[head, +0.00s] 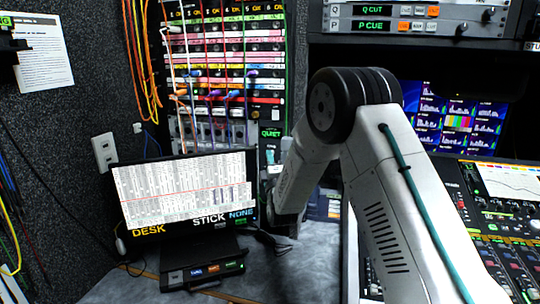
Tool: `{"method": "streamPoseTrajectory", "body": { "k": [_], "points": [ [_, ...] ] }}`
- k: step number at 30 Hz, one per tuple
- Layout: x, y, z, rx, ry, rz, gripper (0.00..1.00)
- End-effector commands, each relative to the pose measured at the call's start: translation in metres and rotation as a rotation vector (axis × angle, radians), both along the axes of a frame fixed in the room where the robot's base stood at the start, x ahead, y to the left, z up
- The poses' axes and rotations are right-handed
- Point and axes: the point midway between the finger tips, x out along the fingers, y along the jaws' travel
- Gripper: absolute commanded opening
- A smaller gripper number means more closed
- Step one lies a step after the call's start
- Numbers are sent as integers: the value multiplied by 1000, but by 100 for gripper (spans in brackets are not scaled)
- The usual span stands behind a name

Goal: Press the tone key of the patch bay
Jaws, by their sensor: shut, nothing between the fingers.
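The patch bay (225,70) stands at the back centre, with rows of coloured strips and several patch cords plugged in. A low dark box (203,274) with a short row of lit keys lies on the desk in front of a monitor. Its key labels are too small to read, so I cannot tell which key is tone. My arm reaches down from the right. My gripper (264,237) appears small and dark at its end, low over the desk, right of the key box and apart from it. Its fingers look shut and empty; my forearm partly hides the wrist.
The monitor (186,190) shows a table and the words DESK, STICK and NONE. A mixing console (490,225) and screens fill the right side. Loose cables hang at the left and above. The grey desk top (310,262) is bare right of the key box.

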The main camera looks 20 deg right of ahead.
Motion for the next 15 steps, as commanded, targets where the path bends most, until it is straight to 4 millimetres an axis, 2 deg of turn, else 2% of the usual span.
{"method": "streamPoseTrajectory", "body": {
  "k": [8, 15],
  "points": [
    [-2, 0, -1, 0, 2, -1, 0],
    [-19, 11, 0, 0, 2, 2, 0]
  ]
}}
